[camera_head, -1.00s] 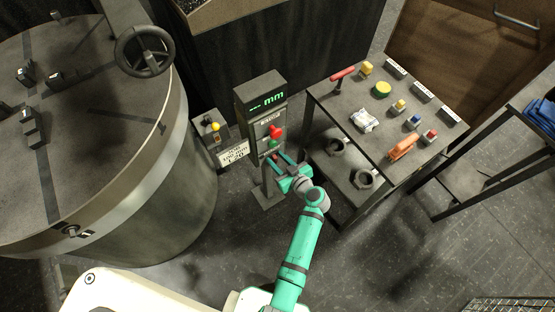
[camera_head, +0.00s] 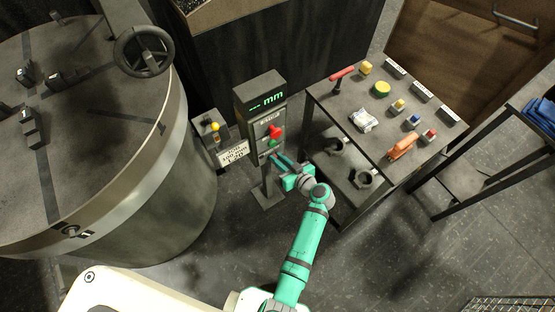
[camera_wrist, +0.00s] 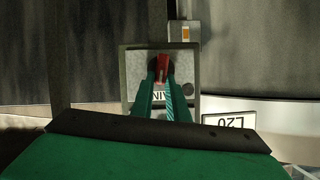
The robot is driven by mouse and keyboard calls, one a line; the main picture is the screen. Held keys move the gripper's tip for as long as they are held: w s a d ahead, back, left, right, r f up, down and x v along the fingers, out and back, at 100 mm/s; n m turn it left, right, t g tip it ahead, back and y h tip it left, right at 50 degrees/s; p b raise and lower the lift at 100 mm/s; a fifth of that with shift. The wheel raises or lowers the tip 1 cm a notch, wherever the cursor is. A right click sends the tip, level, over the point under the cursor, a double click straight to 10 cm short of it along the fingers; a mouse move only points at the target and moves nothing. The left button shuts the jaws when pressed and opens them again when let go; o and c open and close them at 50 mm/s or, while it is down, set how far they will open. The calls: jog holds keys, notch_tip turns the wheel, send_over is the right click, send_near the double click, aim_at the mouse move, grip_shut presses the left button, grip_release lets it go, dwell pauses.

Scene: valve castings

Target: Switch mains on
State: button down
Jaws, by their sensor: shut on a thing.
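The control post stands in the middle of the head view, with a lit green display (camera_head: 267,102) showing dashes and "mm". On its face are a red knob (camera_head: 276,131) and a green button (camera_head: 272,143). In the wrist view, a small red switch handle (camera_wrist: 163,66) on a dark round base sits on a grey box (camera_wrist: 134,66), with a partly covered label reading like "MAIN". My gripper (camera_wrist: 162,75) is shut on this red handle, one finger on each side. In the head view, my gripper (camera_head: 278,159) is low on the post and hides the switch.
A large round tank (camera_head: 150,200) with a handwheel (camera_head: 143,51) stands left. A small yellow-button box (camera_head: 213,128) and a sign (camera_head: 234,152) are beside the post. A table (camera_head: 325,95) with tools, buttons and castings stands right. Open floor lies in front.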

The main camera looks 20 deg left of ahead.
jog(key=m+y, duration=0.1)
jog(key=m, duration=0.1)
jog(key=w+m+g+y, duration=0.1)
jog(key=f+m+g+y, duration=0.1)
jog(key=m, duration=0.1)
jog(key=shift+w+d+m, duration=0.2)
jog(key=shift+d+m, duration=0.05)
jog(key=shift+m, duration=0.05)
jog(key=shift+w+d+f+m+g+y, duration=0.2)
jog(key=shift+m+y, duration=0.3)
jog(key=shift+m, duration=0.55)
jog(key=shift+s+a+f+m+g+y, duration=0.2)
jog(key=shift+m+y, duration=0.3)
jog(key=shift+m, duration=0.5)
jog(key=shift+w+d+f+m+g+y, duration=0.1)
jog(key=shift+w+f+m+y, duration=0.3)
jog(key=shift+m, duration=0.65)
jog(key=shift+s+d, duration=0.1)
jog(key=shift+s, duration=0.1)
jog(key=c, duration=1.9)
grip_release()
jog(key=shift+o, duration=0.9)
jog(key=shift+d, duration=0.2)
